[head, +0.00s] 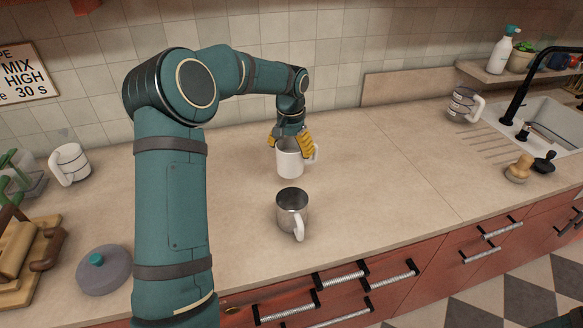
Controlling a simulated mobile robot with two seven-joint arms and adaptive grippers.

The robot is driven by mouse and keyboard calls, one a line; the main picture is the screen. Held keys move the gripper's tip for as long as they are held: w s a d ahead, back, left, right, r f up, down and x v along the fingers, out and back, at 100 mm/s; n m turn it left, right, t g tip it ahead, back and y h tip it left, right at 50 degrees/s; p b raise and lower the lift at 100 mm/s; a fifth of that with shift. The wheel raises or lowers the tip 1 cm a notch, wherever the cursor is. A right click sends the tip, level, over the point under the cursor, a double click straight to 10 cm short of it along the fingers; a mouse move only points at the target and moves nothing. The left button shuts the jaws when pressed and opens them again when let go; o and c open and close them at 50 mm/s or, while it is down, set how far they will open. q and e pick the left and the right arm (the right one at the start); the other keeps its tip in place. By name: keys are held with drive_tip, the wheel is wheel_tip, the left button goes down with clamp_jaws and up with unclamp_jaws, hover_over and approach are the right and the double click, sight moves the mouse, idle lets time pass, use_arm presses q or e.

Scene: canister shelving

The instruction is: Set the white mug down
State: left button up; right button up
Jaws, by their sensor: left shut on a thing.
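The white mug (289,161) is upright at the middle of the counter, its handle to the right. My left gripper (291,148) reaches down on it from above, its yellow fingers shut on the mug's upper part. I cannot tell whether the mug's base touches the counter (374,184). A steel mug (292,207) with a white handle stands just in front of the white mug. My right gripper is not in view.
Another white mug (71,163) stands at the left, and a striped mug (463,104) near the sink (555,123). A grey lid (104,270) lies front left. A brush (519,168) is on the right. The counter right of the held mug is clear.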

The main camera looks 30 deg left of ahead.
use_arm(q)
wheel_tip(320, 180, down, 6)
drive_tip(key=shift+w+f+b, duration=0.1)
drive_tip(key=shift+b, duration=0.25)
drive_tip(key=o, duration=1.1)
drive_tip(key=shift+f, duration=0.1)
drive_tip(key=shift+c, duration=0.2)
